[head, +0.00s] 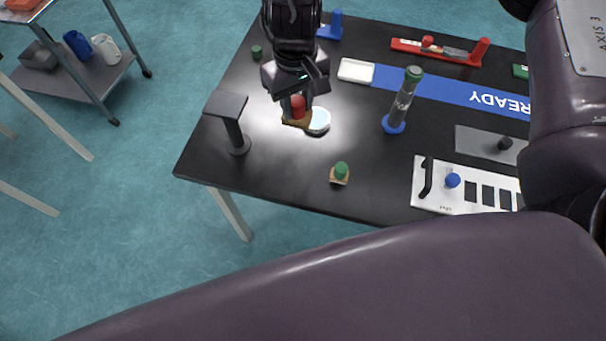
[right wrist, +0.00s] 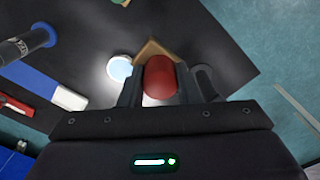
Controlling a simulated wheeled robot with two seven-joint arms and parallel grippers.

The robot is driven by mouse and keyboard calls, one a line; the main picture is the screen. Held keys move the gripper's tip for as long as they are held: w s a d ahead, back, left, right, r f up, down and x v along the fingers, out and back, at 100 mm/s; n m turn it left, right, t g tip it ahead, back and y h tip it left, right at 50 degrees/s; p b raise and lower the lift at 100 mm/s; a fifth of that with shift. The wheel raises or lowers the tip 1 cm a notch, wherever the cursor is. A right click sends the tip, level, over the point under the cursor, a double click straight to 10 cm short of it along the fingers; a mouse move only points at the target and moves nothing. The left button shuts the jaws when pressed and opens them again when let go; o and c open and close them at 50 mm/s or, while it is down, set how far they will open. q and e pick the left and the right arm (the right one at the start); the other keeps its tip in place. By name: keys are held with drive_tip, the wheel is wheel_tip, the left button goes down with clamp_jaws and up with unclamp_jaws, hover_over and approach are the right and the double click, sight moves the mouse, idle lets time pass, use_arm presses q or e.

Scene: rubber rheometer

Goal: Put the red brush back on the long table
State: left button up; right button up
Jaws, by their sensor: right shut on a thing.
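The red brush (head: 298,106) has a round red handle and a tan, wood-like base. My right gripper (head: 297,98) is shut on its red handle, over the left part of the long black table (head: 275,165). In the right wrist view the red handle (right wrist: 160,78) sits between the two fingers, with a corner of the tan base (right wrist: 152,48) showing beyond. I cannot tell whether the base touches the table or hangs just above it. My left gripper is not in view.
A round white-blue dish (head: 319,121) is close beside the brush. A black stand (head: 234,125) is to the left, a green-knobbed brush (head: 340,173) nearer, and a green-topped cylinder (head: 402,100) to the right. Bare table lies between the stand and the green brush.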

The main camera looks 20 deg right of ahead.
wheel_tip(320, 180, down, 17)
drive_tip(key=b, duration=0.2)
drive_tip(key=shift+w+b, duration=0.1)
drive_tip(key=shift+b, duration=0.3)
wheel_tip(320, 180, down, 3)
drive_tip(key=shift+r+b, duration=0.2)
drive_tip(key=shift+b, duration=0.35)
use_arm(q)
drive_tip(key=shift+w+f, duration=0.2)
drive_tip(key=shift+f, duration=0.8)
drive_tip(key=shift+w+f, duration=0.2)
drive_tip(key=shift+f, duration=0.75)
use_arm(e)
drive_tip(key=shift+f, duration=0.4)
drive_tip(key=shift+f, duration=0.15)
drive_tip(key=o, duration=0.9)
